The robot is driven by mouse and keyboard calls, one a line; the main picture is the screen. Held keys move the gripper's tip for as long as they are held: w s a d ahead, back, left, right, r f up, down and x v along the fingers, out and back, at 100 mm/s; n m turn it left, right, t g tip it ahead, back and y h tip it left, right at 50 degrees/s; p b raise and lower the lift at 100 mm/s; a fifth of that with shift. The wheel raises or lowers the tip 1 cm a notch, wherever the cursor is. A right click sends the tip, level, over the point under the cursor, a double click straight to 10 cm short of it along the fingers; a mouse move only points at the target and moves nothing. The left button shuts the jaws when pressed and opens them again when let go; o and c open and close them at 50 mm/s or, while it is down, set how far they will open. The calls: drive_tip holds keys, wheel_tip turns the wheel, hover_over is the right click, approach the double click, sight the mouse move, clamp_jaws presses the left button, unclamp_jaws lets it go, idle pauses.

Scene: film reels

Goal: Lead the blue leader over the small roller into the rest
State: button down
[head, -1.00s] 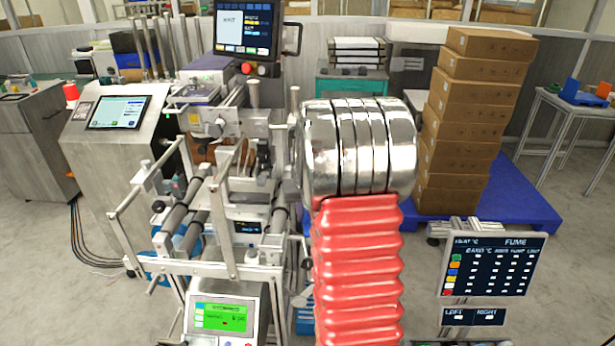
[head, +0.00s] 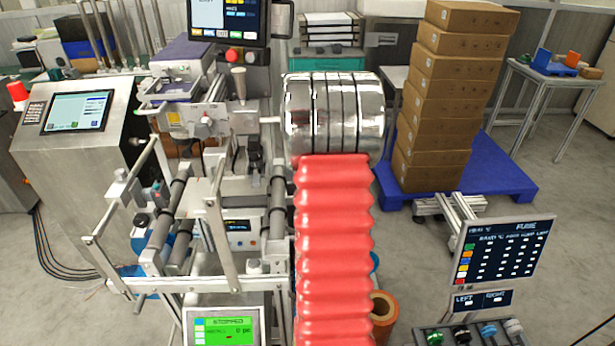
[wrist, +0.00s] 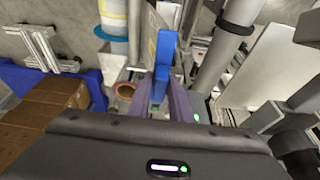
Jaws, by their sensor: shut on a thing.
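In the wrist view my gripper (wrist: 163,98) has purple fingers shut on the blue leader (wrist: 164,52), a bright blue strip standing out beyond the fingertips. In the head view my own red-sleeved arm hides the gripper and the leader. A grey roller (wrist: 238,16) with a dark collar lies to the right of the leader in the wrist view, apart from it. Dark rollers (head: 181,211) show on the machine's left side in the head view. I cannot tell which roller is the small one, and I cannot make out the rest.
The machine frame (head: 228,235) with its bars stands left of my arm. A brown reel (head: 383,310) is low to its right. Stacked boxes (head: 447,110) on a blue pallet (head: 505,180) and a display (head: 500,250) stand on the right.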

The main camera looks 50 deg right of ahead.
drive_tip(key=shift+f, duration=0.1)
drive_tip(key=shift+f, duration=4.75)
drive_tip(key=shift+s+a+f, duration=0.1)
drive_tip(key=shift+f, duration=1.1)
drive_tip(key=c, duration=1.6)
unclamp_jaws()
drive_tip(key=shift+c, duration=0.2)
drive_tip(key=shift+o, duration=0.6)
drive_tip(key=v, duration=1.4)
drive_tip(key=shift+r, duration=0.15)
